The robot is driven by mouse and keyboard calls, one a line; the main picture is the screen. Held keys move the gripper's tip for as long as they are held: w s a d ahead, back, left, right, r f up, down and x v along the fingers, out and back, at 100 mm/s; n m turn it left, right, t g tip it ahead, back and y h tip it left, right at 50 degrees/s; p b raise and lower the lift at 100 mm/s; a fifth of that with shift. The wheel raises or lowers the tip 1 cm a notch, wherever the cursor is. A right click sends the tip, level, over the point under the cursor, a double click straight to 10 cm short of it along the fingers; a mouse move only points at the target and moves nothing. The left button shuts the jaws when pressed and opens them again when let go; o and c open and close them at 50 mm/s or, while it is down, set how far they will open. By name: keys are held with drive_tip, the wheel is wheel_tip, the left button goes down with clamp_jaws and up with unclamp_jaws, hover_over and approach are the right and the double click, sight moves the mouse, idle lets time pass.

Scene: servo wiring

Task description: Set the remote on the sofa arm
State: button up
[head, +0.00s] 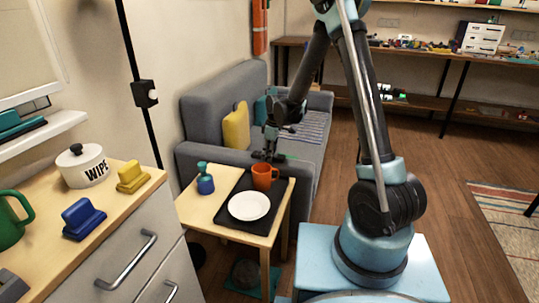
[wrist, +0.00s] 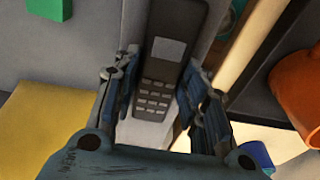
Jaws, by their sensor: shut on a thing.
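The dark remote (wrist: 168,60), with a grey screen and rows of buttons, is between the fingers of my gripper (wrist: 158,95) in the wrist view. The fingers are shut on its sides, and its far end sticks out beyond them. In the head view my gripper (head: 271,143) is low at the near arm (head: 215,153) of the grey sofa, just behind the side table. I cannot tell whether the remote touches the sofa arm.
The wooden side table (head: 185,205) stands close in front, with a dark mat, white plate (head: 249,206), orange mug (head: 264,176) and blue bottle (head: 205,180). A yellow cushion (head: 236,128) and a teal cushion (head: 261,110) are on the sofa. A counter is at left.

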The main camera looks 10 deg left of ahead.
drive_tip(key=o, duration=1.1)
drive_tip(key=shift+f, duration=0.1)
